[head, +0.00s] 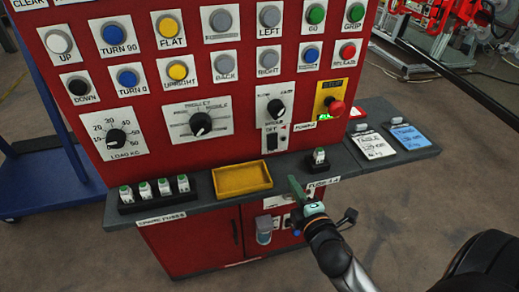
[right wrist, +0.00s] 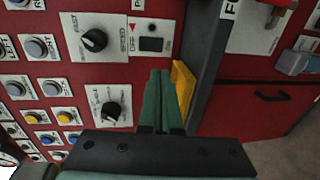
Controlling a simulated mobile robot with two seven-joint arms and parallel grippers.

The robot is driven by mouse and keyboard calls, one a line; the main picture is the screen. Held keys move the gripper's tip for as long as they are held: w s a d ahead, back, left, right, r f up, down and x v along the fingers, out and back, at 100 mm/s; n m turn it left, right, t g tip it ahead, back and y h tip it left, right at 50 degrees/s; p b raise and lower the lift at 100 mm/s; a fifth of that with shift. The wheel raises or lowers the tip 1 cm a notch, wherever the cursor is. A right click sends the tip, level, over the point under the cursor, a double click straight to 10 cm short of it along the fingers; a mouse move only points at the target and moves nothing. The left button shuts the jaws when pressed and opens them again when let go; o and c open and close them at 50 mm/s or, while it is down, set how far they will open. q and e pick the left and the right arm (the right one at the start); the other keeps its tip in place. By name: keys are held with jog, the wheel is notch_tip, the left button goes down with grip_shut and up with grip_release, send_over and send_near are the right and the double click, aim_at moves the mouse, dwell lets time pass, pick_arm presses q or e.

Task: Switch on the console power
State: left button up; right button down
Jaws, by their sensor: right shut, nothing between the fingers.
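The red console (head: 160,95) fills the middle of the head view. A small black rocker switch (head: 271,141) sits low on its front, below a black knob (head: 275,109). A label that seems to read POWER (head: 303,126) is right of it. The right wrist view shows the switch (right wrist: 151,44) on its white plate, just beyond my fingertips in the picture. My right gripper (head: 298,188) is shut and empty, with green fingers, in front of the shelf's edge, below and right of the switch. In the wrist view its fingers (right wrist: 160,74) are together. My left gripper is out of view.
A grey shelf (head: 215,184) juts out below the panel, holding a yellow tray (head: 242,192), several fuses (head: 154,190) at left and one fuse (head: 319,156) near my gripper. A red stop button (head: 337,107) stands out right of the switch. Cards (head: 408,136) lie at far right.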

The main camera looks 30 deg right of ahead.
aim_at(273, 148)
jog(key=shift+r, duration=0.1)
jog(key=shift+d, duration=0.1)
jog(key=x, duration=1.4)
